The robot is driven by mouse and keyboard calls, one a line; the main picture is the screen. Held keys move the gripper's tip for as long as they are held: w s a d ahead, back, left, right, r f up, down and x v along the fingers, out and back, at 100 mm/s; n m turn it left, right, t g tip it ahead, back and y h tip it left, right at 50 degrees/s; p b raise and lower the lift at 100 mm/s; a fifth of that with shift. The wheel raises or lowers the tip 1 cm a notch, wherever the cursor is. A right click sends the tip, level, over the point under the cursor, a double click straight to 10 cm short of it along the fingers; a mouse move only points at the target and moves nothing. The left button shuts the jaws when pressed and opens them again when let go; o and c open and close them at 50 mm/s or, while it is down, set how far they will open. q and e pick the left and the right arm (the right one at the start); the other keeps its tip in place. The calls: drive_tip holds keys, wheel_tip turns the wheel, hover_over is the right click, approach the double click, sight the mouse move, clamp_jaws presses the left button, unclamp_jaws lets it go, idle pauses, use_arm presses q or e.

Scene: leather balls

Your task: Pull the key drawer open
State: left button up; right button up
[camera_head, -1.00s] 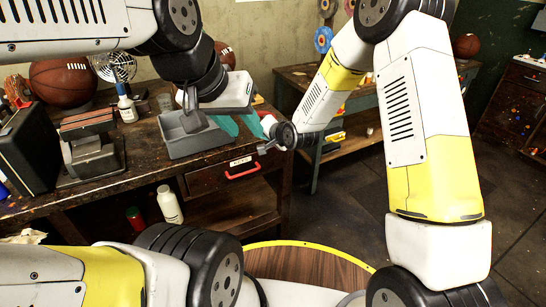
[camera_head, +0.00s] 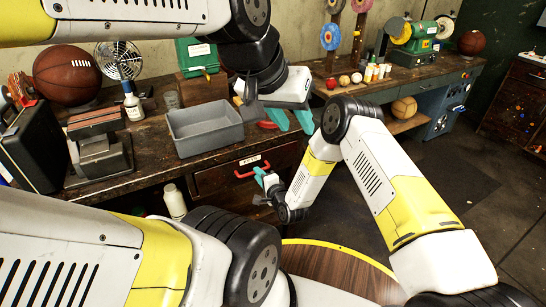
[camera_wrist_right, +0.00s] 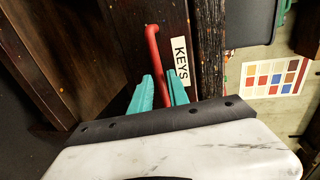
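The key drawer (camera_head: 215,180) is in the bench front and looks shut. It has a red handle (camera_head: 243,174) and a white label. In the right wrist view the label (camera_wrist_right: 180,60) reads KEYS. My right gripper (camera_head: 259,178) is at the right end of the handle. In its wrist view, the teal fingers are apart, with the red handle (camera_wrist_right: 153,50) running between them; contact cannot be told. My left gripper (camera_head: 290,120) is open and empty, with spread teal fingers over the bench's right end, right of the grey bin.
The grey bin (camera_head: 205,140) stands on the bench above the drawer. A basketball (camera_head: 67,76), a fan and a vise-like tool are further left. A white bottle (camera_head: 174,202) stands below the bench. A round wooden top (camera_head: 330,272) is in front. Open floor lies to the right.

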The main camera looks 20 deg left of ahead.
drive_tip(key=shift+x, duration=1.65)
drive_tip(key=shift+c, duration=0.4)
clamp_jaws()
